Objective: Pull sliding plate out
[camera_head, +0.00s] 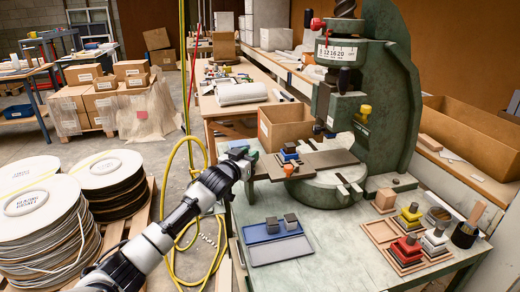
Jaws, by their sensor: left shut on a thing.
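The green fly press (385,95) stands on the workbench at the right. Its flat brown-grey sliding plate (332,158) lies across the press bed and reaches out to the left of the ram. A small blue block with a dark top (289,150) is on the plate, with a red knob (289,170) just in front of it. My left gripper (249,158) is at the plate's left end and is shut on it; the fingertips are small and the exact contact is hard to see. My right gripper is not in view.
A blue tray and a grey tray (281,250) lie on the bench (330,230) in front of the press. Several coloured stacked blocks (406,250) stand at the right. A cardboard box (286,125) is behind the plate. Yellow hose (187,150) and cable reels (40,215) are at left.

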